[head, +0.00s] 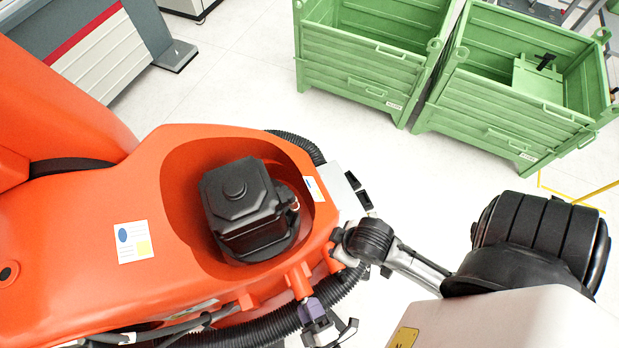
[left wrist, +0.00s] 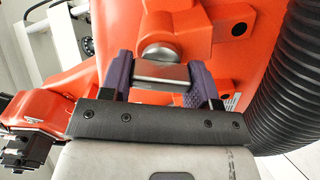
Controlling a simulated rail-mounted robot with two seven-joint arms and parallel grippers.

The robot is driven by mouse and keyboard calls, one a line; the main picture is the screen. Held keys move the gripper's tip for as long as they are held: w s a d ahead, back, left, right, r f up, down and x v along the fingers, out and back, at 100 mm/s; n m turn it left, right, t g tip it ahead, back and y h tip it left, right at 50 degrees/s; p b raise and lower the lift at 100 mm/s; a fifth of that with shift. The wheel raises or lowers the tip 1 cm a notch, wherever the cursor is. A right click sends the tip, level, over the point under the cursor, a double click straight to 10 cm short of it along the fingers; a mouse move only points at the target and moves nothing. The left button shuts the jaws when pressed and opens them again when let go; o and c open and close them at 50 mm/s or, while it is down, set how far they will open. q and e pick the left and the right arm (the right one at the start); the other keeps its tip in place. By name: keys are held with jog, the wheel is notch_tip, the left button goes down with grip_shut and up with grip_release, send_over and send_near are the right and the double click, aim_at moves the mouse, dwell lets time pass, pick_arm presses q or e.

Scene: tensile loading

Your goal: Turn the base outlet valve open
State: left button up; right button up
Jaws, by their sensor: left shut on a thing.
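In the left wrist view, the base outlet valve (left wrist: 160,72) shows as a short silver bar in front of a round metal stem on an orange body. My left gripper (left wrist: 160,84) has one purple finger at each end of the bar and is shut on it. The bar lies straight across between the fingers. The orange machine (head: 140,190) fills the left of the head view, with a black motor (head: 237,200) in its recess. In the head view I cannot clearly make out the valve or how far it is turned.
A black corrugated hose (left wrist: 280,75) runs close to the right of the left gripper. Black connectors (left wrist: 22,148) on an orange part lie at lower left. Green crates (head: 365,75) stand on the pale floor behind. Open floor lies between them and the orange machine.

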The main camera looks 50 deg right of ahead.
pick_arm(q)
jog(key=shift+n, duration=1.5)
jog(key=o, duration=0.9)
jog(key=v, duration=1.3)
jog(key=shift+s+a, duration=0.2)
jog(key=shift+s, duration=0.15)
